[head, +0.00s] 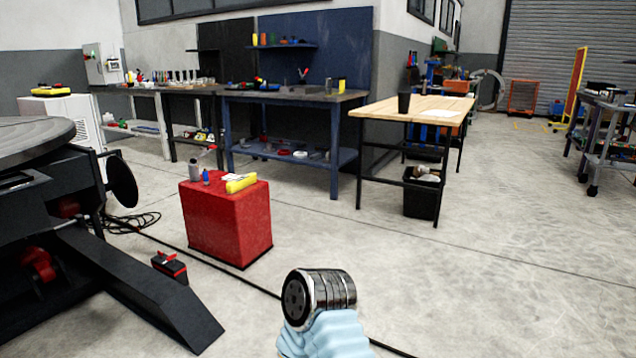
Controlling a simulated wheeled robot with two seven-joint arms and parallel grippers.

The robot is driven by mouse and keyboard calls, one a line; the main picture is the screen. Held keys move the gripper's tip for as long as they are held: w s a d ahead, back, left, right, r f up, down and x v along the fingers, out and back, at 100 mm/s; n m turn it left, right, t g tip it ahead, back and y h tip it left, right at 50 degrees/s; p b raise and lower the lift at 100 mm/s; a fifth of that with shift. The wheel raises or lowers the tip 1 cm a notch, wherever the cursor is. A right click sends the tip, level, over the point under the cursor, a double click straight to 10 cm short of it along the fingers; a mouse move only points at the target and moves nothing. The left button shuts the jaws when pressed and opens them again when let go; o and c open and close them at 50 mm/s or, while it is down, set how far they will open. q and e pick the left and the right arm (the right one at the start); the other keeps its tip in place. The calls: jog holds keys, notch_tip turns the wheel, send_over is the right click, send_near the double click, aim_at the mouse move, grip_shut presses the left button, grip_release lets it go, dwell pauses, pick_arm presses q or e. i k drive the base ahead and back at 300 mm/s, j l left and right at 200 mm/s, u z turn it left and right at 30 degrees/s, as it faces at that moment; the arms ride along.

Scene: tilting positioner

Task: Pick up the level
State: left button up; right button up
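A yellow bar-shaped thing (241,183), which looks like the level, lies on top of the red cabinet (228,225), near its right side. It is small in the head view and its details are hard to make out. Part of one of my arms shows at the bottom centre, in front of the cabinet and well apart from it. No fingertips of either gripper can be seen.
A grey cylinder (194,169) and a blue bottle (206,177) stand on the cabinet beside the yellow bar. The dark positioner (50,215) stands at left, a red-and-black box (169,267) near its base. A cable crosses the floor.

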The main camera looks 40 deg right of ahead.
aim_at(244, 181)
jog(key=z, duration=0.8)
jog(key=i+z, duration=0.1)
jog(key=i, duration=0.4)
